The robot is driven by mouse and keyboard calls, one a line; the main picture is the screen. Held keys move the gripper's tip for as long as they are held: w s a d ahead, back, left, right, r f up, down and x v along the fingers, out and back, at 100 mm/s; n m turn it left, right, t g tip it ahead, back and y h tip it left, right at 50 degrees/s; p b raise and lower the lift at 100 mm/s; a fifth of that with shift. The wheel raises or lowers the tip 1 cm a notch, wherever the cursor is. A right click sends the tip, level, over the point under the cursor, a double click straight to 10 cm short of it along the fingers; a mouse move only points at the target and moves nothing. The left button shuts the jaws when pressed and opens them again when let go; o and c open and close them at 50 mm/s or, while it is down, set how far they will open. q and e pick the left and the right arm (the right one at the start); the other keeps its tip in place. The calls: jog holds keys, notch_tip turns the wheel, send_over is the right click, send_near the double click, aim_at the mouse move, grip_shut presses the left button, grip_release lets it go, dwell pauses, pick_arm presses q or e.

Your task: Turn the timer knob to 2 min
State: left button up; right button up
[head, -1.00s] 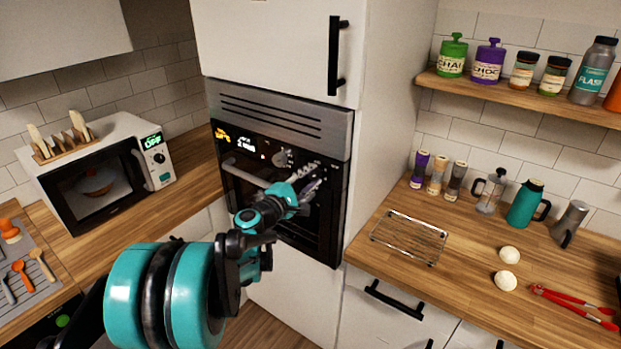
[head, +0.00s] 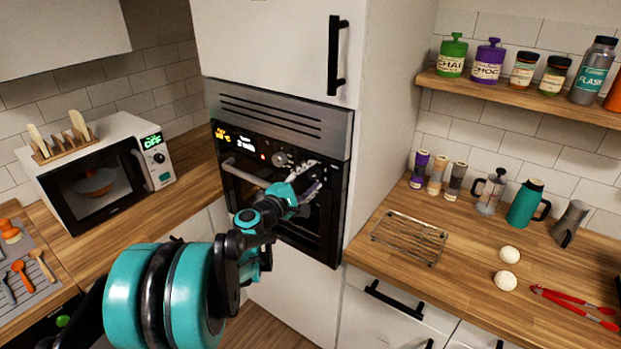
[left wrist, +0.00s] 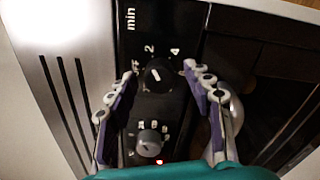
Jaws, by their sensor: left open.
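The oven's timer knob (left wrist: 158,75) is black with a white mark, below the "min" label and the numbers 2 and 4 in the left wrist view. The mark's exact setting is hard to tell. My left gripper (left wrist: 165,100) is open, with one finger on each side of this knob; I cannot tell whether either finger touches it. In the head view my left gripper (head: 311,176) is at the right part of the oven's control panel (head: 250,150) and hides the timer knob. My right gripper is not in view.
A second, grey knob (left wrist: 149,142) sits close beside the timer knob, near a red light (left wrist: 158,162). The oven handle (head: 240,172) runs below the panel. A microwave (head: 100,170) stands left; a wire rack (head: 410,238) lies on the right counter.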

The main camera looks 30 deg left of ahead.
pick_arm(q)
jog(key=s, duration=1.2)
jog(key=shift+a, duration=0.45)
jog(key=s+d+f+m+g+h, duration=0.1)
jog(key=s+d+f+m+g, duration=0.2)
jog(key=d, duration=0.4)
jog(key=d+f+m+g+h, duration=0.1)
jog(key=d+f+m+g, duration=0.1)
jog(key=d+f+m, duration=0.3)
jog(key=s+d+f+m+g, duration=0.1)
jog(key=s+d+m+g, duration=0.15)
jog(key=d, duration=0.55)
jog(key=s+d+f+m+g+y+b, duration=0.1)
jog(key=s+f+m, duration=0.4)
jog(key=s+m, duration=0.5)
jog(key=s+d+g+y, duration=0.1)
jog(key=g+y, duration=0.1)
jog(key=shift+s+d+f+y, duration=0.15)
jog(key=shift+f+y, duration=0.05)
jog(key=shift+y, duration=0.1)
dwell(2.9)
